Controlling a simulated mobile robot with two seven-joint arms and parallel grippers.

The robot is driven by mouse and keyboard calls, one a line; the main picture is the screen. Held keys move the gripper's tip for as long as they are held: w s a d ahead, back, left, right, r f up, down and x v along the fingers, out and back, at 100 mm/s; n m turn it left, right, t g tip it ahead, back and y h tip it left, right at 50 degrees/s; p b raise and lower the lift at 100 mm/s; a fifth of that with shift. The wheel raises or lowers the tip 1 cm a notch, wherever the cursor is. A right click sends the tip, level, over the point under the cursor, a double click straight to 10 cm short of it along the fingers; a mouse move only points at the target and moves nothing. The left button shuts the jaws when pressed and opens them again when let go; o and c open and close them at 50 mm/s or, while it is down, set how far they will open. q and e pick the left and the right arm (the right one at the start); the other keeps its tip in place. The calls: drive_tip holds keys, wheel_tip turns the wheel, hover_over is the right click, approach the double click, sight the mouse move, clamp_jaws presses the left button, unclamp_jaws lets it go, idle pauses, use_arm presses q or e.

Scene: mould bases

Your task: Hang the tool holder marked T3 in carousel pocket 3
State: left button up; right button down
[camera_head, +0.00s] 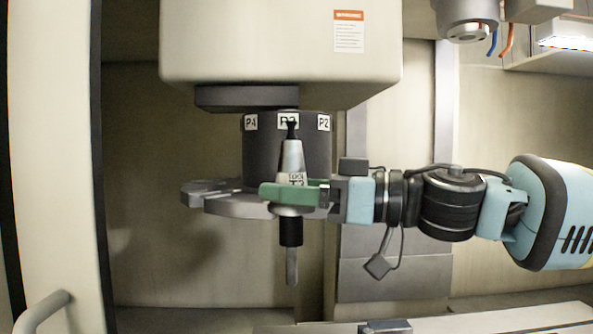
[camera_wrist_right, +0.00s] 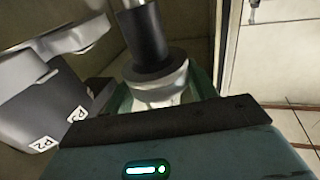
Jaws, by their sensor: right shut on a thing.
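The tool holder (camera_head: 292,160) has a silver cone with a dark knob on top, a small label partly reading T3, and a black lower part with a grey tool pointing down. It hangs upright in front of the carousel (camera_head: 260,150). My right gripper (camera_head: 292,194) is shut on it with green fingers around its middle. The tool holder also shows in the right wrist view (camera_wrist_right: 150,50). The carousel drum carries labels P4, P3 and P2; the holder's knob partly covers the P3 label (camera_head: 288,120). Whether the holder touches the pocket cannot be told. My left gripper is not in view.
A large cream housing (camera_head: 270,40) with an orange warning label hangs over the carousel. A spindle (camera_head: 467,20) with blue and orange hoses is at the upper right. A pale door post with a handle (camera_head: 45,312) stands at the left. Room below the tool is free.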

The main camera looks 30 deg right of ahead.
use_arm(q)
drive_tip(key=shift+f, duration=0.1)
use_arm(e)
drive_tip(key=shift+d+r, duration=0.1)
